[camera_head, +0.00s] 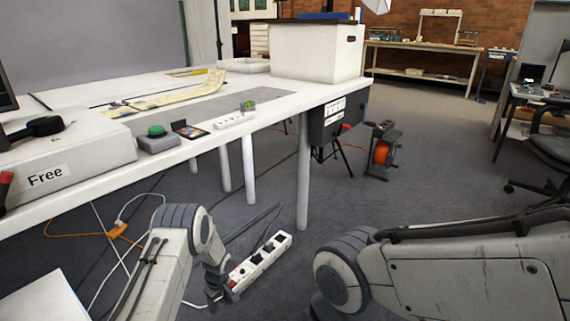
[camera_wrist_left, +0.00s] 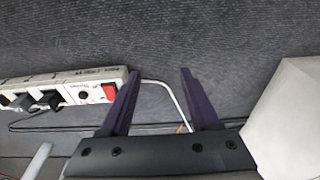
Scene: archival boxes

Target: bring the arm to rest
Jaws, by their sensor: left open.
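My left arm (camera_head: 170,262) reaches down below the front edge of the table. My left gripper (camera_head: 220,290) is low over the floor, beside the near end of a white power strip (camera_head: 268,256). In the left wrist view the gripper (camera_wrist_left: 159,72) has its two dark fingers spread, with only grey carpet and a thin cable between them. The power strip (camera_wrist_left: 68,90), with black plugs and a red switch, lies left of the fingers there. My right arm (camera_head: 450,270) fills the lower right of the head view; its gripper is out of the picture.
The white table (camera_head: 200,155) bears a "Free" box (camera_head: 75,165), a green-button device (camera_head: 157,139) and a white archival box (camera_head: 316,52). Table legs (camera_head: 303,180), cables and an orange cable reel (camera_head: 382,151) stand around. Open floor (camera_head: 430,140) lies to the right.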

